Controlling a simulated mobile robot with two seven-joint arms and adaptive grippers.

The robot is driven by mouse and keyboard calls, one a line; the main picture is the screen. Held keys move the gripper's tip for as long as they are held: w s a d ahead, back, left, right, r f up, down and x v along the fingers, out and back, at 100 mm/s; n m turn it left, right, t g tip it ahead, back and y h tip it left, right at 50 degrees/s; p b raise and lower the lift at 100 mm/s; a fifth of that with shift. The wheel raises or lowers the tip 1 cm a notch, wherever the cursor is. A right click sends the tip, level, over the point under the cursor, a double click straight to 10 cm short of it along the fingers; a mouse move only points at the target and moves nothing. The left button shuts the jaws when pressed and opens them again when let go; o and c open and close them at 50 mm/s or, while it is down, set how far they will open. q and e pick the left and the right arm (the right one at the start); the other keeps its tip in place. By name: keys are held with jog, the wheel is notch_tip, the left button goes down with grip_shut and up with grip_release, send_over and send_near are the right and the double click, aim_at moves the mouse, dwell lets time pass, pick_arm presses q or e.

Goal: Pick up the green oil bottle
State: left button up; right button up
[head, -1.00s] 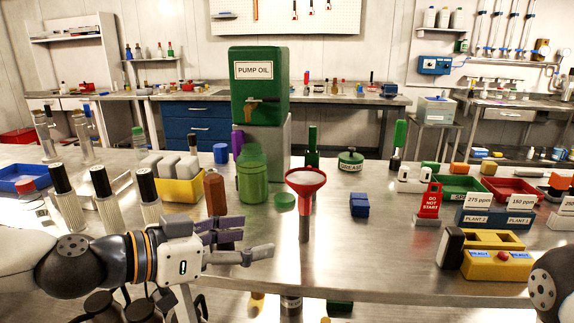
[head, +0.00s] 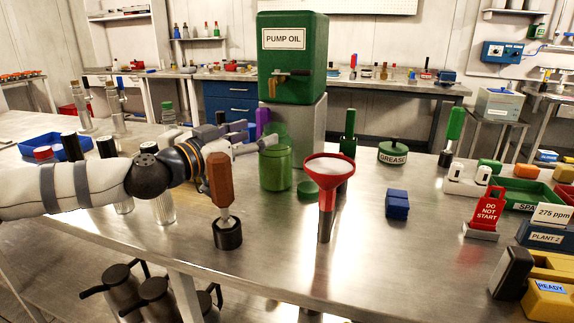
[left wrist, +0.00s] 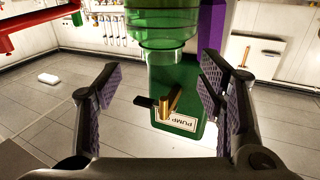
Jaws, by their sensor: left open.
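The green oil bottle (head: 276,168), translucent with a wide body, stands upright on the steel table in front of the pump oil tank. That gripper is open and empty, at the bottle's upper left in the head view. In the left wrist view the bottle (left wrist: 163,28) shows upside down at the top middle, between the lines of the spread fingers (left wrist: 157,90) and beyond them. I see no contact. My right gripper is not in view.
The green pump oil tank (head: 292,85) stands behind the bottle. A red funnel (head: 328,180), a green lid (head: 308,188) and a brown-handled tool (head: 222,182) stand close by. A blue block (head: 397,204) lies to the right. The table's front middle is clear.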

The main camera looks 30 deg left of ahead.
aim_at(268, 132)
pick_arm(q)
jog(key=w, duration=0.2)
jog(key=w+b, duration=0.1)
jog(key=w, duration=0.1)
jog(key=w+b, duration=0.1)
jog(key=w, duration=0.1)
jog(key=shift+w+d+f, duration=0.3)
jog(key=shift+w+d, duration=0.1)
jog(key=shift+w+r, duration=0.15)
jog(key=shift+w, duration=0.05)
jog(key=shift+s+r, duration=0.1)
jog(key=shift+r, duration=0.05)
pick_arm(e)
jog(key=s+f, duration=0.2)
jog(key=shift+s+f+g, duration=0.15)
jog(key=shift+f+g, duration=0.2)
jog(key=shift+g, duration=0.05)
pick_arm(q)
jog(key=c, duration=1.4)
jog(key=shift+f, duration=0.2)
grip_shut()
jog(key=shift+d, duration=0.1)
